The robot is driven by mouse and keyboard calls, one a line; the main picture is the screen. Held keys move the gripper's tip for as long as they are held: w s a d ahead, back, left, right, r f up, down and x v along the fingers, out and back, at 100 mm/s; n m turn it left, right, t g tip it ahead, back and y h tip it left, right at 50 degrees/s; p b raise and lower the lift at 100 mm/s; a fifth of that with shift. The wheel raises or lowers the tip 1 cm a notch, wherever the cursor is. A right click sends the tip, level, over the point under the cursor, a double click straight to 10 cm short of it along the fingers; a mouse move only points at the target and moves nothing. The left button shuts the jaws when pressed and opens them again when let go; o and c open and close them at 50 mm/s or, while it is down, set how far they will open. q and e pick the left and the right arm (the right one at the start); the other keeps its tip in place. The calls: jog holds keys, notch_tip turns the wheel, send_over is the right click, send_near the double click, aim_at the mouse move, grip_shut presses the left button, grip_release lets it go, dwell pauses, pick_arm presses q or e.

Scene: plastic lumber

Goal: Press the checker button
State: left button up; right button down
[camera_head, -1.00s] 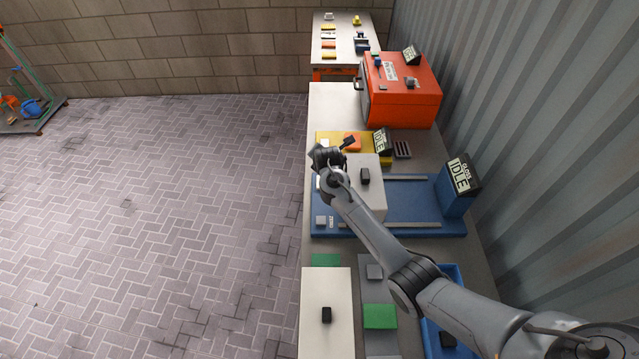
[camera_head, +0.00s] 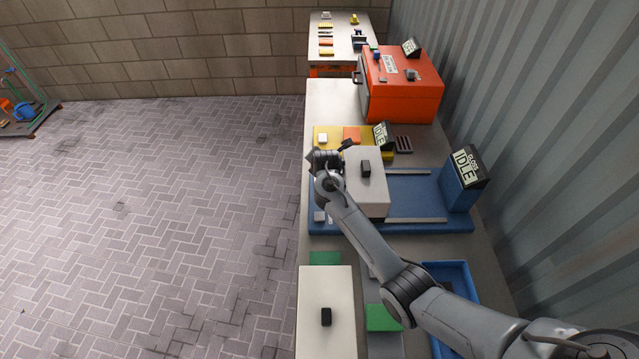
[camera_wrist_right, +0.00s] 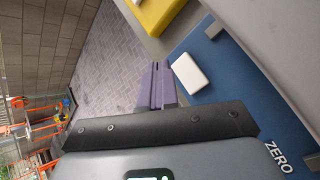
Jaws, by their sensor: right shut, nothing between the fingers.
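The gloss checker is a blue machine with a flat base (camera_head: 408,208) and a tilted display (camera_head: 467,167) reading IDLE. In the right wrist view, a white button (camera_wrist_right: 188,74) sits on the blue plate (camera_wrist_right: 220,110), with ZERO lettering farther along it. My right gripper (camera_wrist_right: 157,86) is shut and empty. Its fingertips appear just left of the white button, apart from it in the picture; their height above the plate is unclear. In the head view, my right gripper (camera_head: 347,145) is over the checker's left end, and the arm hides the white button. My left gripper is not in view.
A pale block (camera_head: 366,188) with a black knob stands on the checker beside my gripper. A grey button (camera_head: 319,216) is at the plate's near left corner. A yellow device (camera_head: 330,147) and orange box (camera_head: 402,88) stand behind.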

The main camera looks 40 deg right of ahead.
jog(key=shift+f+b, duration=0.5)
jog(key=shift+f, duration=1.35)
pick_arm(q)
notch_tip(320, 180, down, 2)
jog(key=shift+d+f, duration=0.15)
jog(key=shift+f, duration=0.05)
pick_arm(e)
jog(key=shift+f, duration=0.1)
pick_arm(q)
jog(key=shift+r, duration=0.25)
pick_arm(e)
jog(key=shift+f, duration=0.35)
dwell(0.4)
